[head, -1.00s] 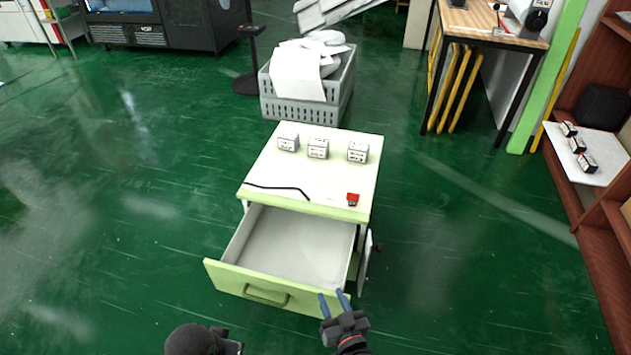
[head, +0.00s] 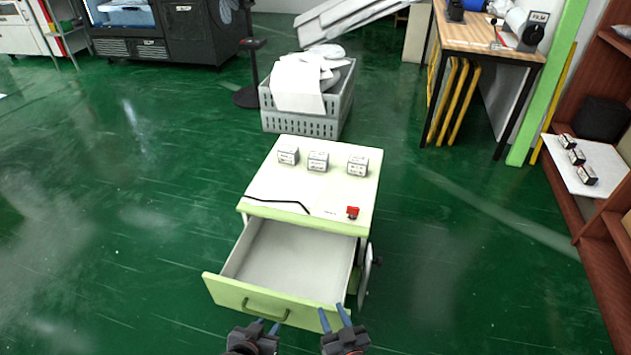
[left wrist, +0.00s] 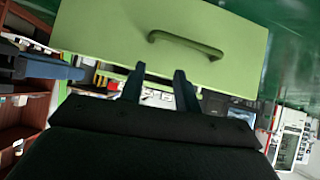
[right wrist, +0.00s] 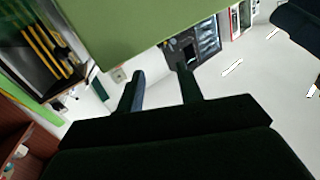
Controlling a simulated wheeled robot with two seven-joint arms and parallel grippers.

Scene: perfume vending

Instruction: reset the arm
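My left gripper (head: 269,327) is low in the head view, just in front of the open drawer's green front (head: 262,303). Its fingers are apart with nothing between them, as the left wrist view (left wrist: 158,75) also shows. The drawer handle (left wrist: 185,45) shows beyond those fingertips. My right gripper (head: 335,318) is beside it to the right, near the right end of the drawer front. Its fingers are also apart and empty in the right wrist view (right wrist: 160,75).
The pale green cabinet (head: 330,190) has its drawer pulled out, empty inside. Several small white boxes and a red item (head: 352,212) sit on top. A grey crate (head: 300,120) stands behind, a shelf (head: 590,230) at right. Green floor is free on both sides.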

